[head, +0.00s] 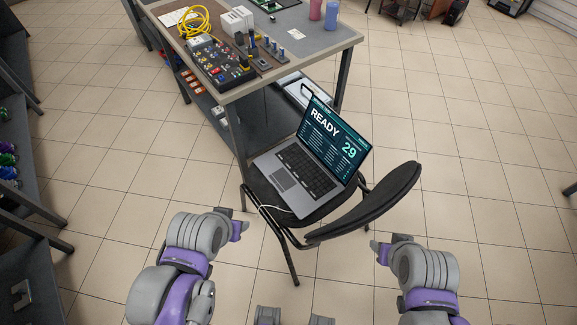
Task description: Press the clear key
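An open laptop (297,175) sits on the seat of a black chair. Its screen (335,141) shows "READY" and "29" with smaller text. Its dark keyboard (306,170) faces me, but the single keys are too small to read, so I cannot tell which is the clear key. My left gripper (240,229) is at the lower left, apart from the chair. My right gripper (379,250) is at the lower right, below the chair's backrest and apart from the laptop. The fingers of both are too small and turned too far to show whether they are open.
The chair's curved backrest (368,203) rises to the right of the laptop. A grey workbench (310,42) behind holds a black control panel (215,62), a yellow cable (195,21) and small fittings. Shelving stands at the left edge. The tiled floor (480,130) at right is mostly clear.

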